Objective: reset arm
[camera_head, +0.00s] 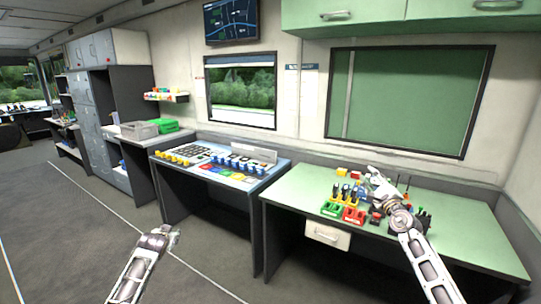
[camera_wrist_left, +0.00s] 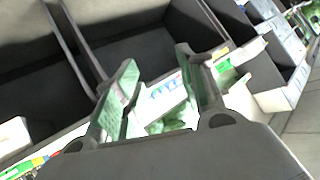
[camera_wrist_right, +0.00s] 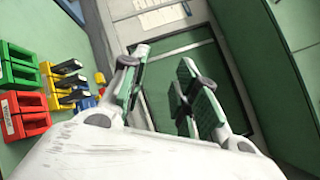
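My left gripper (camera_head: 162,232) hangs low over the floor in front of the control console. In the left wrist view its two fingers (camera_wrist_left: 157,85) are spread apart with nothing held between them. My right gripper (camera_head: 378,178) is above the green desk, near the coloured items on it. In the right wrist view its fingers (camera_wrist_right: 160,85) are apart and the space between them is empty. A red holder (camera_head: 353,215) and a green holder (camera_head: 332,209) stand on the desk to the left of my right arm.
The green desk (camera_head: 460,215) has free room at its right. The control console (camera_head: 222,170) with buttons stands to its left. Yellow-and-black items (camera_wrist_right: 68,80) sit beside the holders. A grey tray (camera_head: 138,130) and green box (camera_head: 166,126) lie on the far counter.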

